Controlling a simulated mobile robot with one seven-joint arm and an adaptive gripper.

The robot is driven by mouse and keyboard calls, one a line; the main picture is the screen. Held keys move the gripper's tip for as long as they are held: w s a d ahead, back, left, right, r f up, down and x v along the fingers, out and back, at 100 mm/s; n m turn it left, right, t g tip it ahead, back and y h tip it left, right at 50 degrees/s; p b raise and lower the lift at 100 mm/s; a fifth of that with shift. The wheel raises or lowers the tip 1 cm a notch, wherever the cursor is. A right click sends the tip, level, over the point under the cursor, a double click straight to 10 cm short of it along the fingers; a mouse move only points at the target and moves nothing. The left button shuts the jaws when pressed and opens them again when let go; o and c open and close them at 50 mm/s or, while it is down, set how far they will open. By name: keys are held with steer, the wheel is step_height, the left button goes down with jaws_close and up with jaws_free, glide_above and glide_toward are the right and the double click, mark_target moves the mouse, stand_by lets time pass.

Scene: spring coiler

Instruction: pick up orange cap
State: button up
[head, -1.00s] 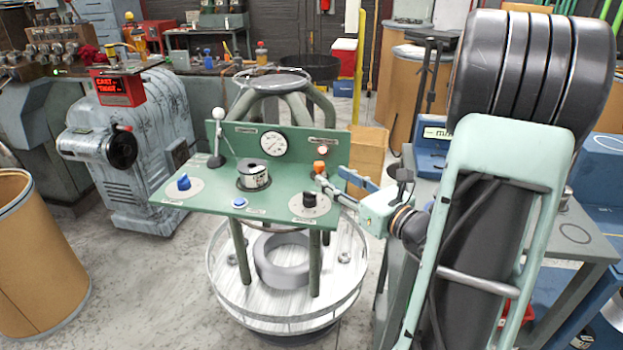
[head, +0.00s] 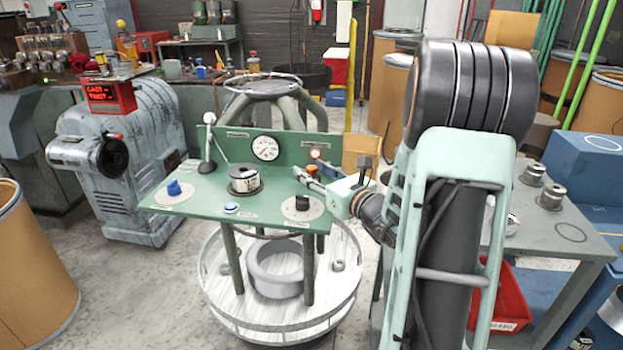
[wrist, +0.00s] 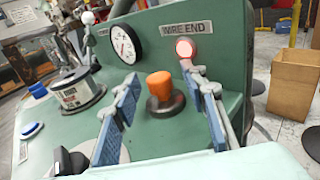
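The orange cap (wrist: 160,85) sits upright on a dark round base on the green panel (wrist: 165,140). In the wrist view it stands between the two blue-padded fingers of my gripper (wrist: 160,77), with a gap on each side. The fingers are spread open and hold nothing. In the head view my gripper (head: 302,174) is at the right part of the panel, behind the black knob, and its fingers largely hide the cap there.
A lit red lamp (wrist: 185,48) under the "WIRE END" label and a gauge (wrist: 125,44) are on the upright plate close behind. A wire spool (head: 245,180), black knob (head: 302,202), blue knob (head: 173,187) and lever (head: 208,143) also stand on the panel.

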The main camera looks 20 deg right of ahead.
steer(key=shift+w, duration=0.2)
jaws_close()
steer(key=shift+r, duration=0.2)
